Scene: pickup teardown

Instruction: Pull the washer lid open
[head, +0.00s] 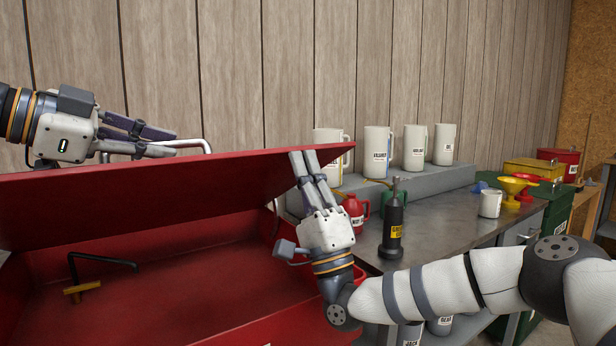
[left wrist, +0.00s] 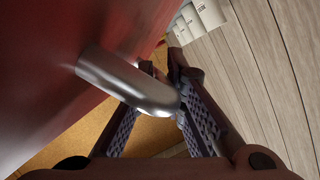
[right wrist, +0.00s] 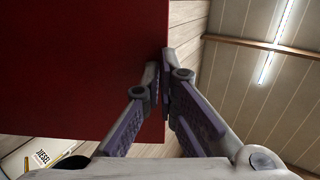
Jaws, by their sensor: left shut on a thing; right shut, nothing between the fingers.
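The red washer lid (head: 180,190) is raised partway above the open red washer tub (head: 180,272), slanting over it. Its silver handle (head: 194,144) shows behind the lid's upper edge, and it also shows as a bent bar in the left wrist view (left wrist: 125,82). My left gripper (head: 172,142) is shut on this handle. My right gripper (head: 303,160) is shut and empty, with its fingertips at the right end of the lid. In the right wrist view the lid (right wrist: 85,65) lies beside those fingers; whether they touch it is unclear.
A black bent spout (head: 105,260) with a brass fitting (head: 82,288) is inside the tub. To the right, a grey bench (head: 440,215) holds a dark bottle (head: 393,225), a red can (head: 354,212), a white mug (head: 490,204) and yellow funnels (head: 514,187). Several white jugs (head: 378,150) stand on a shelf.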

